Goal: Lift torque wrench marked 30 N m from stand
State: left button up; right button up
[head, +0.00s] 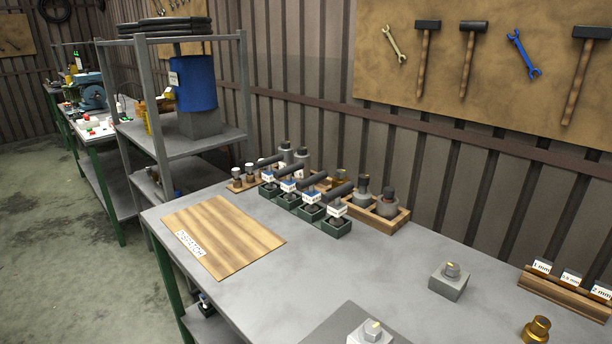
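Several torque wrenches with dark handles and white-and-blue labels stand in a row of dark green holders on the grey workbench. The nearest wrench (337,205) sits in the front-right holder (337,229). Another wrench (310,194) is just behind it to the left, and more continue toward the back left, such as the wrench at the far end (268,174). The labels are too small to read, so I cannot tell which one is marked 30 N m. Neither of my grippers shows in this view.
A wooden board labelled DISPATCH (222,235) lies left of the wrenches. A wooden tray (378,212) with fittings is close behind them. A grey block (449,281), a brass part (536,329) and a size-labelled rack (566,292) are at right.

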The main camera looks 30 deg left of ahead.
aim_at(266, 175)
jog(key=j+z, duration=0.45)
jog(key=j, duration=0.15)
jog(key=j+z, duration=0.45)
jog(key=j, duration=0.2)
